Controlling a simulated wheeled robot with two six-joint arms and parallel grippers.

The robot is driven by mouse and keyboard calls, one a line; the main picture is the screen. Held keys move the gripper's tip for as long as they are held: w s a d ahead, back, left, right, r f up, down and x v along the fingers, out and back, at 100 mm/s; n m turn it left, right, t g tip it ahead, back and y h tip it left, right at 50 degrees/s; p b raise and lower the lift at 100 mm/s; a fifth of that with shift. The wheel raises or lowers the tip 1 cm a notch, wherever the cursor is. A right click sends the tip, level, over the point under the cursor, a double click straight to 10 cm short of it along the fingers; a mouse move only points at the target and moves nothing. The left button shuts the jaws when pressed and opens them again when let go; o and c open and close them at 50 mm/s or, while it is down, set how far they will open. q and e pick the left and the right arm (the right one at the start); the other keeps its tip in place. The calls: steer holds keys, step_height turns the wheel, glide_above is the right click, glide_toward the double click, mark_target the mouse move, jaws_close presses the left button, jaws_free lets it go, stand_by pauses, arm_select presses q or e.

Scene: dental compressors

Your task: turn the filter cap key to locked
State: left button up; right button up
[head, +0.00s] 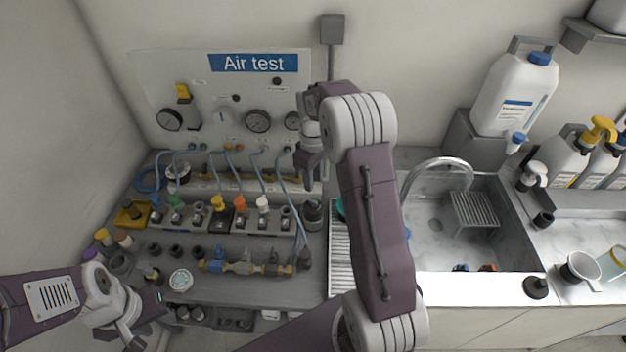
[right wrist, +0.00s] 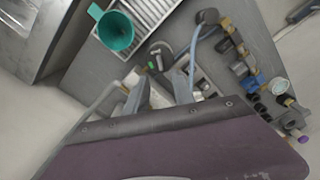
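I cannot single out a filter cap key for sure. A dark cylindrical fitting with a rounded top (head: 313,212) stands at the right end of the valve row; it may be the filter, and whether it is locked is not readable. My right gripper (head: 312,178) points down above that end of the row. In the right wrist view its two fingers (right wrist: 160,92) stand apart with nothing clearly held between them. My left gripper (head: 146,318) is low at the left, near the bench's front; its finger opening is unclear.
The Air test panel (head: 220,100) with gauges stands behind. Blue hoses (head: 262,170) run down to a row of coloured valves (head: 218,203). A brass valve assembly (head: 243,267) and a round white-faced dish (head: 181,280) are in front. A sink (head: 440,225) lies right; a green funnel (right wrist: 114,31) rests by the drainer.

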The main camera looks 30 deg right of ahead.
mark_target(313, 201)
step_height(313, 201, down, 9)
steer(key=shift+r+p, duration=0.1)
steer(key=shift+p, duration=0.5)
jaws_close()
